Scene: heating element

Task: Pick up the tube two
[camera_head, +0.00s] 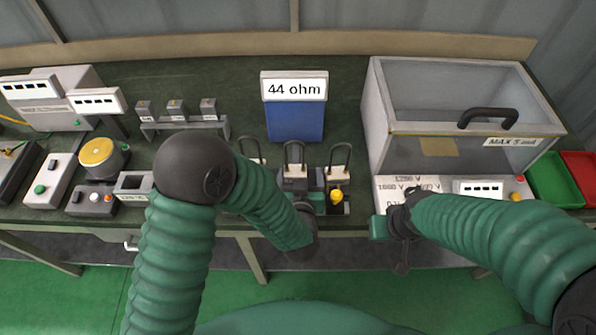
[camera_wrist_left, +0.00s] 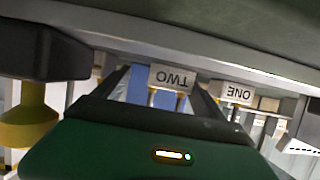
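Three U-shaped tubes stand in a row at the bench front in the head view, including a middle one (camera_head: 294,153). The left wrist view is upside down and shows a TWO label (camera_wrist_left: 172,79) with a ONE label (camera_wrist_left: 238,93) beside it. My left gripper (camera_head: 308,186) is at the foot of the middle and right tubes, partly hidden by its own wrist. In the left wrist view its dark fingers (camera_wrist_left: 160,86) are apart, with the TWO label showing between them. My right gripper (camera_head: 397,222) is in front of the grey panel, its fingers unclear.
A blue block with a "44 ohm" sign (camera_head: 294,88) stands behind the tubes. A lidded grey box (camera_head: 440,95) is at right, with a green tray (camera_head: 555,180) beyond it. A yellow knob (camera_head: 337,195) is close to the left gripper. Several devices fill the left side.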

